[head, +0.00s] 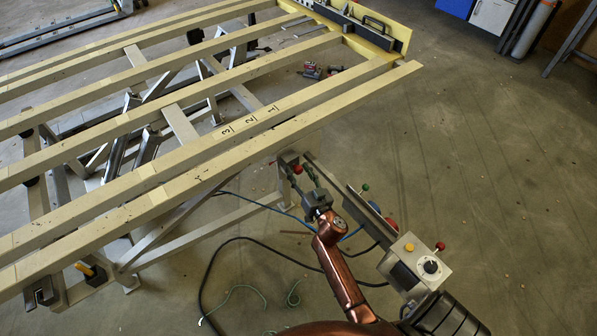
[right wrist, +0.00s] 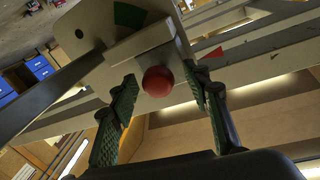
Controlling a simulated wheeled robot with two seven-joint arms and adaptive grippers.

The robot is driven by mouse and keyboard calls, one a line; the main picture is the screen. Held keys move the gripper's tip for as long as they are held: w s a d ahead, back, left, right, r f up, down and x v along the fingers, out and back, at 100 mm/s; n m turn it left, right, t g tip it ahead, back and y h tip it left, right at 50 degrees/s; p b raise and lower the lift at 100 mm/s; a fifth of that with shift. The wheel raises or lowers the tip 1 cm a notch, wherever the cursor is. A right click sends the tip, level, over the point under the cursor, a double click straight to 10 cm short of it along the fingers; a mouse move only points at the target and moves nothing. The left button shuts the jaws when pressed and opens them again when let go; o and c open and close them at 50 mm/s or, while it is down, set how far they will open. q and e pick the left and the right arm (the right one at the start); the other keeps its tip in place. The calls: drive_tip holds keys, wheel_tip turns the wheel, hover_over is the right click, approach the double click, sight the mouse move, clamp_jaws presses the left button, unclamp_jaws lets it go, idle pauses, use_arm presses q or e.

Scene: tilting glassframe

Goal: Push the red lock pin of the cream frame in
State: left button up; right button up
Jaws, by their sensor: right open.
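The cream frame (head: 225,150) with its long parallel beams fills the left and middle of the head view. The red lock pin (head: 297,169) shows as a small round red head beside a metal bracket below the front beam. In the right wrist view the red lock pin (right wrist: 157,81) is a ball in front of a pale plate. My right gripper (head: 308,178) is open just in front of the pin. Its two green-padded fingers (right wrist: 163,84) stand either side of the red ball with gaps visible. The pin's shaft is hidden behind its head. My left gripper is not in view.
A control box (head: 418,266) with a dial and yellow and red knobs stands near my right arm. A green ball knob (head: 365,187) is on the rail beside it. A black cable (head: 230,243) lies on the floor. The floor at right is clear.

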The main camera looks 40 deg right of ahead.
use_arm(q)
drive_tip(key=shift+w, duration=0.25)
use_arm(e)
drive_tip(key=s+a, duration=0.2)
drive_tip(key=s, duration=0.9)
drive_tip(key=shift+s+a, duration=0.15)
drive_tip(key=shift+s, duration=0.2)
